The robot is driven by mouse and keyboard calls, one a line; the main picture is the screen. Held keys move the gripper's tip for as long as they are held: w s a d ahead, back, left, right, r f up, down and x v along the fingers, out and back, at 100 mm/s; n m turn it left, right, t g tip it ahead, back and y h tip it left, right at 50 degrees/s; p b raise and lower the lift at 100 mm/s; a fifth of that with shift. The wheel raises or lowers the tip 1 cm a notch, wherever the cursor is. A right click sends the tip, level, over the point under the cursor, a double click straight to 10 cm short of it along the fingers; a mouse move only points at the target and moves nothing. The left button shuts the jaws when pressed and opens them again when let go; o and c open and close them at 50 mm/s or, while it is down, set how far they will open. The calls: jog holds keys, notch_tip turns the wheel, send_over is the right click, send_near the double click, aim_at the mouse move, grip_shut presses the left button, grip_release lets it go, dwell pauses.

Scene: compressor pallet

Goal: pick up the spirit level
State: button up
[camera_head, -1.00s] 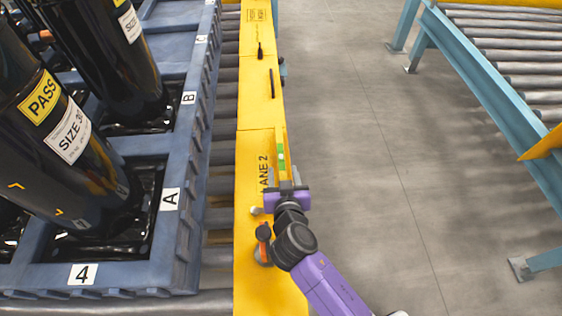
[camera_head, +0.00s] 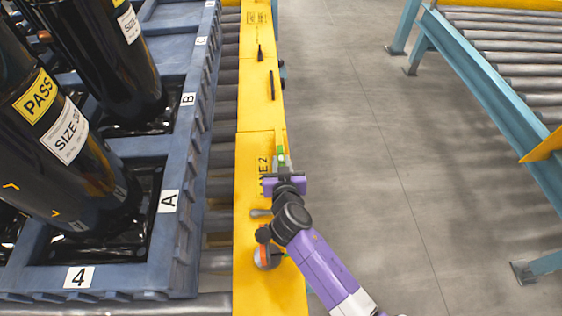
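The spirit level (camera_head: 281,149) is a narrow yellow bar with a bright green part. It lies lengthwise on the yellow conveyor rail, close to the rail's right edge. My gripper (camera_head: 284,165) is over the near end of the level, with its purple body just below it in the picture. The grey fingertips are small and seem to lie beside the green part. I cannot tell whether they touch it. The near end of the level is hidden by my gripper.
The yellow rail (camera_head: 250,180) also bears a dark screwdriver-like tool (camera_head: 260,52), a thin dark rod (camera_head: 271,85), a grey-handled item (camera_head: 260,213) and a round orange-grey item (camera_head: 266,257). A blue pallet (camera_head: 185,150) with black compressors stands left. Open floor (camera_head: 370,150) lies right.

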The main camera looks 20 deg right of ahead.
grip_shut()
jog(key=shift+r, duration=0.1)
